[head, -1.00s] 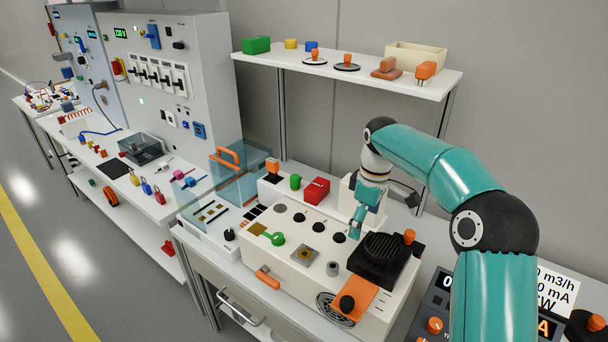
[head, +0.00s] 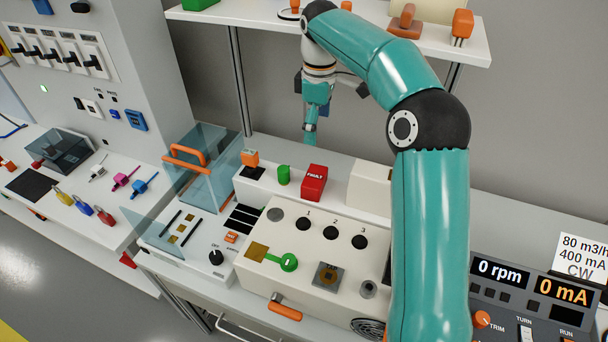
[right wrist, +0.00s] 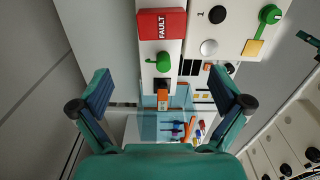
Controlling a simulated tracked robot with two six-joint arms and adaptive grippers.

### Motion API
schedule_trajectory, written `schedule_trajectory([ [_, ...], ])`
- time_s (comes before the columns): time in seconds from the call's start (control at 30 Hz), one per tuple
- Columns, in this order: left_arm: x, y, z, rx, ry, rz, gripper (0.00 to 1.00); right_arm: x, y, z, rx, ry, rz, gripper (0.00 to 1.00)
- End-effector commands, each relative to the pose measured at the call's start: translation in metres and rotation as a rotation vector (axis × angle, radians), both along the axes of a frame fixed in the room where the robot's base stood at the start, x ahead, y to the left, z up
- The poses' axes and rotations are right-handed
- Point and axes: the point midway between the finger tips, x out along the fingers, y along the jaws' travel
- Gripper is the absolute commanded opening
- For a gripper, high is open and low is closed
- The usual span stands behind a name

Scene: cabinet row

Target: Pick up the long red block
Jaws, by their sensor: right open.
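The long red block (head: 314,182), marked FAULT, lies on a raised white ledge in the head view, beside a small green cylinder (head: 284,175). It also shows at the top of the right wrist view (right wrist: 161,25). My right gripper (head: 309,137) hangs above and behind the block in the head view, apart from it. In the right wrist view its two fingers (right wrist: 161,82) are wide apart with nothing gripped. The red block lies beyond the fingertips there, not between them. My left gripper is not in view.
A clear box (head: 203,180) with an orange handle is further left. A white panel (head: 330,245) with black knobs lies in front. A shelf (head: 240,12) runs above, close to my right arm.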

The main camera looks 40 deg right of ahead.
Motion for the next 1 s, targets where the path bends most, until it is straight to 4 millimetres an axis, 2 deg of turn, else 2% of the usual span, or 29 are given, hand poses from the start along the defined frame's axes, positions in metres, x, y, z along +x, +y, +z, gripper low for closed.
schedule_trajectory([
  [0.17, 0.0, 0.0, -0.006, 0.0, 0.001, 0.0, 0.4, 0.0, 0.002, -0.03, 0.001, 0.005, 0.005, 1.0],
  [0.4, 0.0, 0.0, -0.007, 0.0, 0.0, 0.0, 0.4, 0.003, 0.004, -0.081, 0.001, 0.005, 0.009, 1.0],
  [0.5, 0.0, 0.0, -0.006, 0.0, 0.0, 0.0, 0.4, 0.004, 0.004, -0.097, 0.001, 0.005, 0.009, 1.0],
  [0.83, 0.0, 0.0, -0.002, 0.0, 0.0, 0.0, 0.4, 0.004, 0.006, -0.12, 0.001, 0.004, 0.012, 1.0],
  [1.0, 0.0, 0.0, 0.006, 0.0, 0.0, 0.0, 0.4, 0.004, 0.008, -0.144, 0.002, 0.006, 0.011, 1.0],
])
